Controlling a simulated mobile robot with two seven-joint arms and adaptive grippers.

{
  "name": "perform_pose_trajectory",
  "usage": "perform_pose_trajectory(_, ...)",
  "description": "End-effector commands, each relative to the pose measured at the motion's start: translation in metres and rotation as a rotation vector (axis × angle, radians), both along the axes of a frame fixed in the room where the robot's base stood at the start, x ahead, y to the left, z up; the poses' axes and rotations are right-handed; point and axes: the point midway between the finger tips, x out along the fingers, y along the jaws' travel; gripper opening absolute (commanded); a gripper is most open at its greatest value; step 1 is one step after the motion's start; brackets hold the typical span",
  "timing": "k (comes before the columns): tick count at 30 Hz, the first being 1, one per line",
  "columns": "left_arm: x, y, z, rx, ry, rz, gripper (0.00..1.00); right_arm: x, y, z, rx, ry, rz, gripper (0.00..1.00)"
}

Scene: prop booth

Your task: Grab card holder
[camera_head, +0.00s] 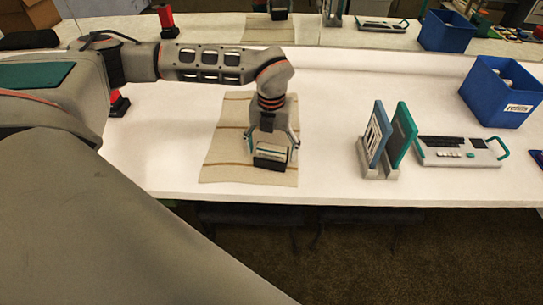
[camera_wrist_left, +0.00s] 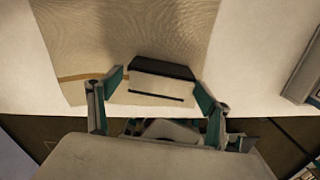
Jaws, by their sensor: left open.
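The card holder (camera_head: 270,162) is a small block with a black part and a cream part, lying on the beige cloth mat (camera_head: 228,130) near the table's front edge. It also shows in the left wrist view (camera_wrist_left: 160,72), where a dark slit crosses its cream part. My left gripper (camera_head: 271,146) points down over it and hides part of it in the head view. In the left wrist view the gripper (camera_wrist_left: 157,88) is open, one finger on each side of the card holder, with gaps showing. My right gripper is not in view.
Right of the mat, a grey stand (camera_head: 378,168) holds upright blue and green panels. Beyond it are a pale device (camera_head: 455,151) with a green handle and a blue bin (camera_head: 500,94). The white table is clear between mat and stand. A mirror-like strip runs behind.

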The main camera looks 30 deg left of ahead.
Motion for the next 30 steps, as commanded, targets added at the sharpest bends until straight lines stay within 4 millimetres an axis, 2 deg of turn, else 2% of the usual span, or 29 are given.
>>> perform_pose_trajectory(4, 0.000, 0.000, 0.000, 0.000, 0.000, 0.000, 0.78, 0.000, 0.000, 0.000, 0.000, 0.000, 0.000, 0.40)
perform_pose_trajectory(5, 0.000, 0.000, 0.000, 0.000, 0.000, 0.000, 0.73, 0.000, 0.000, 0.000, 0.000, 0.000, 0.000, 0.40)
perform_pose_trajectory(9, 0.000, 0.000, 0.000, 0.000, 0.000, 0.000, 0.37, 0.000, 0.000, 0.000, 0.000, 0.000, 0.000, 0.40)
perform_pose_trajectory(10, 0.000, 0.000, 0.000, 0.000, 0.000, -0.001, 0.34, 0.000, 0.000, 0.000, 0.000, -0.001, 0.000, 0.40)
perform_pose_trajectory(23, 0.001, 0.000, 0.006, -0.001, -0.003, -0.001, 0.34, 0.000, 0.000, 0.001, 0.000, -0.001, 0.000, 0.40)
perform_pose_trajectory(26, 0.001, 0.000, 0.014, -0.001, -0.004, -0.001, 0.34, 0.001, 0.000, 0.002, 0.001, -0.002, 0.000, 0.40)
perform_pose_trajectory(30, 0.001, 0.000, 0.037, -0.001, -0.006, -0.001, 0.34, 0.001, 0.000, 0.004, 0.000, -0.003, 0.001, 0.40)
